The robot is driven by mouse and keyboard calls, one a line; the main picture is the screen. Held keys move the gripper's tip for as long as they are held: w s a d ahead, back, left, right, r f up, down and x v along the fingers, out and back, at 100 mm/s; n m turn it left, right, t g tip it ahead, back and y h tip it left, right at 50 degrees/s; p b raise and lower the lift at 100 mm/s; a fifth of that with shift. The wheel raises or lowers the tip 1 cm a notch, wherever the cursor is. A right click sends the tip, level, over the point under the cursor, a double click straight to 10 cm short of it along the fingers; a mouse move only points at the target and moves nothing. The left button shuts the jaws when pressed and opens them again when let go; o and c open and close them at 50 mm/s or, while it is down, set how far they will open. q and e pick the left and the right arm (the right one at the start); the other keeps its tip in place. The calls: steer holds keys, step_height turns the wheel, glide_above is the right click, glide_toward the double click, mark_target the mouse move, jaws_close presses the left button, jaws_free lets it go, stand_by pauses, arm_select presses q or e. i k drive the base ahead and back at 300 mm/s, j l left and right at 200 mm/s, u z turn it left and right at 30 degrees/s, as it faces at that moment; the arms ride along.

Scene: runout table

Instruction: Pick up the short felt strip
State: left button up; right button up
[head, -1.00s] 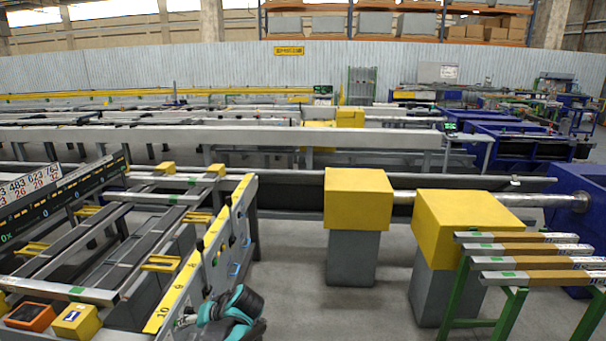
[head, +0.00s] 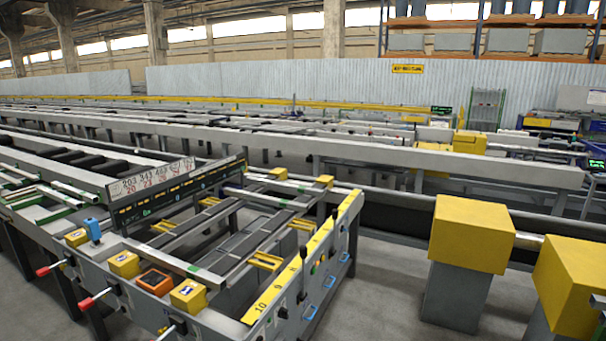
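I cannot make out a short felt strip for certain in the head view. The runout table (head: 222,313) stands in the lower left and middle, with dark lengthwise strips (head: 228,258) between light metal bars. I cannot tell whether any of these is felt. Neither of my grippers shows in the head view.
Yellow blocks on grey pedestals (head: 469,233) stand at the right. Red-tipped levers (head: 88,303) stick out at the front left. A numbered board (head: 153,181) stands over the table. Bare grey floor (head: 385,300) lies between the table and the pedestals.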

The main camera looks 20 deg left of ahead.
mark_target(23, 194)
steer(key=j+u, duration=0.4)
steer(key=i+j+u, duration=0.2)
steer(key=j+u, duration=0.25)
steer(key=i+j+u, duration=0.2)
steer(key=j+u, duration=0.2)
steer(key=i+j+u, duration=0.2)
steer(key=u, duration=0.2)
steer(key=i+j+u, duration=0.6)
steer(key=i+u, duration=0.55)
steer(key=i, duration=0.15)
steer(key=i+z, duration=0.15)
steer(key=i, duration=0.35)
steer(key=i+j+z, duration=0.2)
steer(key=i, duration=0.25)
steer(key=i+j+z, duration=0.15)
steer(key=i, duration=0.35)
steer(key=i+j+z, duration=0.2)
steer(key=i, duration=0.25)
steer(key=i+j+z, duration=0.15)
steer(key=z, duration=0.25)
steer(key=i+j+z, duration=0.25)
steer(key=z, duration=0.2)
steer(key=i+j+z, duration=0.25)
steer(key=z, duration=0.15)
steer(key=i+j+z, duration=0.1)
steer(key=j+z, duration=0.3)
